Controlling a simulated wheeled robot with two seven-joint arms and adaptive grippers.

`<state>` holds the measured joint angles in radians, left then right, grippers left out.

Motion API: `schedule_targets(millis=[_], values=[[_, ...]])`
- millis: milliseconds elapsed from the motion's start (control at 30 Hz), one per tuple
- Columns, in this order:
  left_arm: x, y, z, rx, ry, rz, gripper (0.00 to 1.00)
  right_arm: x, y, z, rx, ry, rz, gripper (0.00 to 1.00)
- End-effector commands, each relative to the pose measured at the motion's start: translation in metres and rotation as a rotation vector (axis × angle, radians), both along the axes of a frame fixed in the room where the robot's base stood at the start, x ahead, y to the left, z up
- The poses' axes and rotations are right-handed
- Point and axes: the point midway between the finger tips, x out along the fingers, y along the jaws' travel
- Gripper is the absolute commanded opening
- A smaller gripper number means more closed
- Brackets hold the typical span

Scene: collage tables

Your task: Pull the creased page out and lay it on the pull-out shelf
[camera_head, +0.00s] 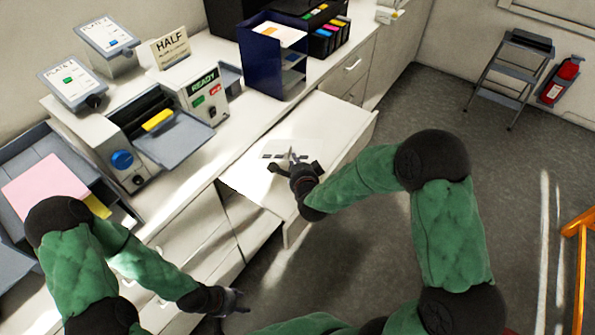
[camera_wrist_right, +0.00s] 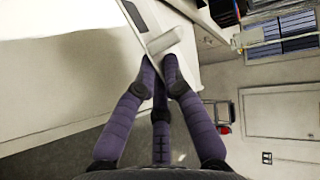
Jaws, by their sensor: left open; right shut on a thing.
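The pull-out shelf (camera_head: 345,112) juts from the counter as a pale board, right of the machine. The creased page (camera_head: 300,147) seems to be the pale sheet with dark marks over the shelf; its creases cannot be made out. My right gripper (camera_head: 291,160) is shut on it at the near side, low over the shelf. In the right wrist view the fingers (camera_wrist_right: 162,62) meet at a pale piece (camera_wrist_right: 166,40). I cannot tell whether the sheet touches the shelf. My left gripper (camera_head: 236,301) is open and empty, low in front of the cabinets.
The machine with the READY panel (camera_head: 203,88) has a grey tray (camera_head: 178,143) and a yellow piece (camera_head: 157,120). A blue rack (camera_head: 262,60) stands behind the shelf. A pink sheet (camera_head: 45,187) lies in a tray at left.

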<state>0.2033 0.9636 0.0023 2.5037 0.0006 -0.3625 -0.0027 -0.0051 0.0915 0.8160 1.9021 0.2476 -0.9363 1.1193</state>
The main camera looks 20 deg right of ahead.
Motion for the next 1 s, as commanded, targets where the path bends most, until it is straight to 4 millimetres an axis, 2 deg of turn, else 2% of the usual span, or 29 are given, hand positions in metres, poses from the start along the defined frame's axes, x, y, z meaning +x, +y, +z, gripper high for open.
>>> schedule_targets(millis=[267, 700, 1000], values=[[0.000, 0.000, -0.013, 0.000, 0.000, 0.000, 0.48, 0.000, -0.001, -0.024, 0.001, 0.001, -0.003, 0.00], [0.000, 0.000, -0.047, 0.000, 0.000, -0.001, 0.48, 0.000, -0.001, -0.079, 0.000, -0.002, -0.002, 0.00], [0.000, 0.000, -0.066, 0.000, 0.000, -0.001, 0.48, 0.000, -0.001, -0.098, 0.000, -0.002, -0.002, 0.00]])
